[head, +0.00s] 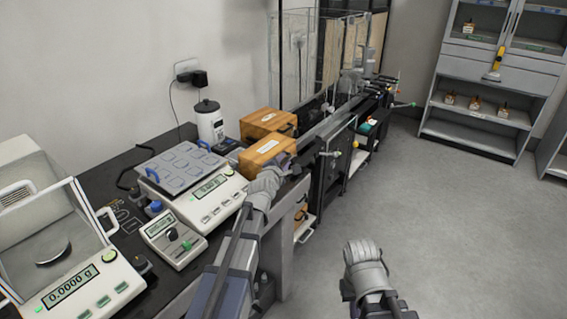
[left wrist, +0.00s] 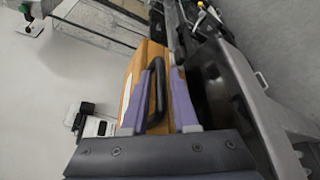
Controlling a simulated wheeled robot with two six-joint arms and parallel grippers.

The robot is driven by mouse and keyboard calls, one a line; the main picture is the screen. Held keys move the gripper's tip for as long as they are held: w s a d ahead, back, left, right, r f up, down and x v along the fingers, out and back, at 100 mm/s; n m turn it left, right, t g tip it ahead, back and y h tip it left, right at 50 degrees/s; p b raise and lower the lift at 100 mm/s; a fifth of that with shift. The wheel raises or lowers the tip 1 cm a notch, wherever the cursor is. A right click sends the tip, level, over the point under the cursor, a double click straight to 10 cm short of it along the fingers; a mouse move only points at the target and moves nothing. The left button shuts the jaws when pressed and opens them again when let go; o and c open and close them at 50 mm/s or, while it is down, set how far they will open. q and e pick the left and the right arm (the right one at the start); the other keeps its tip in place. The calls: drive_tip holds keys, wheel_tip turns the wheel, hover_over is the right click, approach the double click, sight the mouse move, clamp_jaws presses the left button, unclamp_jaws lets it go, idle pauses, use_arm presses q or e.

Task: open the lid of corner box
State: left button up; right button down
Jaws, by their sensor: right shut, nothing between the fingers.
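Two orange-brown wooden boxes sit at the far end of the black bench. The nearer box (head: 262,160), by the bench corner, has a white label on its closed lid. My left gripper (head: 300,167) is at the right side of this box. In the left wrist view, its purple fingers (left wrist: 157,112) stand apart on either side of a black handle (left wrist: 157,80) on the wooden box (left wrist: 142,62). Whether a finger touches the handle is unclear. My right gripper (head: 380,300) is low over the floor, empty and shut, its fingertips hardly showing.
The second wooden box (head: 268,121) stands just behind. A white jar (head: 208,122), a scale (head: 212,190), a small meter (head: 172,238) and a glass-sided balance (head: 70,270) stand on the bench. Shelving (head: 475,110) is at the back right. The floor between is clear.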

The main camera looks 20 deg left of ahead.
use_arm(q)
drive_tip(key=shift+c, duration=0.2)
clamp_jaws()
idle(1.1)
